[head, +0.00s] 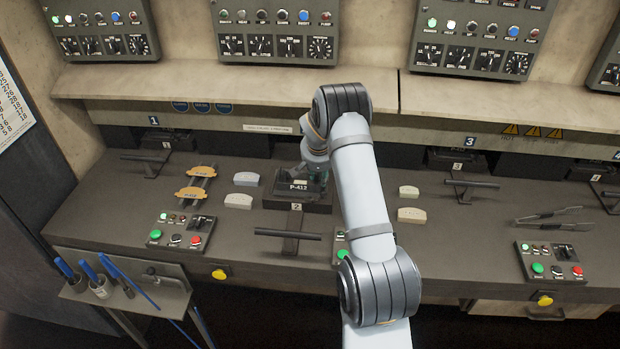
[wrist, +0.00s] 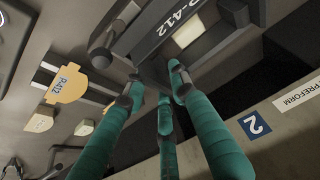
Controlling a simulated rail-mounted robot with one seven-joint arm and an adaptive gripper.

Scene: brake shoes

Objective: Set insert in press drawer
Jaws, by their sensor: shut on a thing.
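The insert (head: 302,187) is a dark block lettered P-412. It sits in or just over the pulled-out press drawer (head: 297,207), which is marked 2 and has a T-shaped handle (head: 288,236). Whether it is fully seated I cannot tell. My gripper (head: 314,172) is at the insert's back right, partly hidden by my arm. In the wrist view, my gripper (wrist: 160,82) has teal fingers closed at the insert's dark edge. The insert's lettered face (wrist: 172,20) shows at the top, beside a pale patch. The exact contact is hard to see.
Yellow plates (head: 196,171) lie on a rack at left. Pale pads (head: 246,179) lie left of the drawer, and more pads (head: 411,214) lie right. Button boxes (head: 180,232) stand on the front bench. Tongs (head: 548,217) lie at far right. The press opening (head: 240,145) is behind.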

